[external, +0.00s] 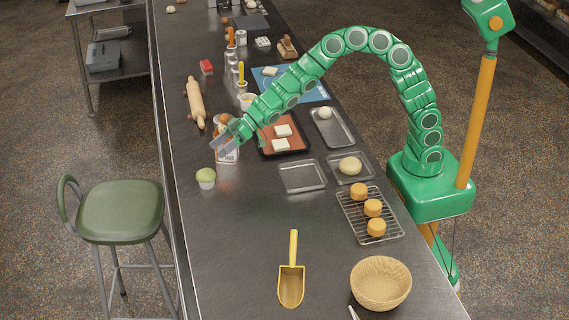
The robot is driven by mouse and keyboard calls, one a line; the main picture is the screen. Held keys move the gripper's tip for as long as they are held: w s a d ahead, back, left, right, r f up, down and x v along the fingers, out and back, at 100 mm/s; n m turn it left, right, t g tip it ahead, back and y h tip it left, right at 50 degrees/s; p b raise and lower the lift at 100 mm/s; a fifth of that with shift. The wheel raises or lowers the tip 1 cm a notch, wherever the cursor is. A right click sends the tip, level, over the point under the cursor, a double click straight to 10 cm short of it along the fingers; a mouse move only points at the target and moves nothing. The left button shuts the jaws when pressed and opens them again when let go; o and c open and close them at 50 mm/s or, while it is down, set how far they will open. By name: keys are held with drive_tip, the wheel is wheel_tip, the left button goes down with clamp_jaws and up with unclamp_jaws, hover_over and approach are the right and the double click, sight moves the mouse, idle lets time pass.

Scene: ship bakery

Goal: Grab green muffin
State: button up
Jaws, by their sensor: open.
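The green muffin (206,178) sits upright on the steel counter near its left edge. It has a pale green top and a light wrapper. My gripper (220,148) is open, above and slightly right of the muffin in the external view, and apart from it. A white container with an orange-red label (228,155) stands right behind or below my gripper. My gripper partly covers this container, and I cannot tell whether they touch.
A rolling pin (195,103) lies farther back. Right of the gripper are a dark tray with white slabs (297,148), an empty tray (302,177), a dough tray (350,179) and a cooling rack (356,228). A scoop (291,285) and basket (380,297) lie nearer. Counter around the muffin's near side is clear.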

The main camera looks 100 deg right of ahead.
approach(212, 171)
drive_tip(key=x, duration=0.5)
drive_tip(key=shift+d+f, duration=0.15)
drive_tip(key=shift+f, duration=0.1)
drive_tip(key=shift+w+f, duration=0.15)
drive_tip(key=shift+f, duration=0.2)
drive_tip(key=shift+x, duration=3.55)
drive_tip(key=shift+c, duration=0.5)
drive_tip(key=c, duration=0.4)
